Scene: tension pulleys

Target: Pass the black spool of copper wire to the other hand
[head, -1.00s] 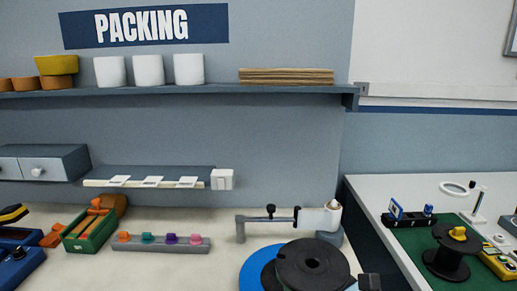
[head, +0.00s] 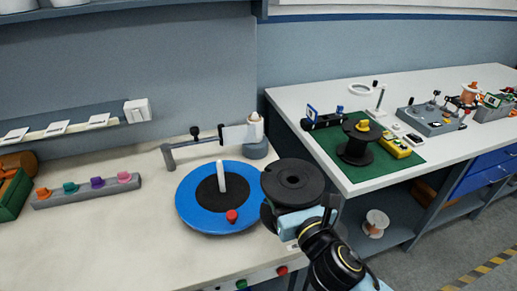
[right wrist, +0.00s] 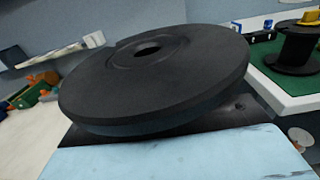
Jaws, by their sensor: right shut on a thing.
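A black spool (head: 292,183) is held up by my right gripper (head: 284,215), at the front right of the blue turntable (head: 195,218). My right gripper is shut on the spool; its arm comes in from the lower right. The spool's wide round flange with a centre hole faces up, and I cannot make out copper wire on it. In the right wrist view the spool (right wrist: 150,85) fills the middle, above a light blue pad of the gripper. The flange hides the grip itself. My left gripper is not in view.
The turntable has a bare white spindle (head: 223,177) and a red knob (head: 231,216). A metal arm (head: 200,141) stands behind it. Another black spool (head: 352,150) with a yellow top stands on a green mat (head: 335,142). A gap separates the two benches.

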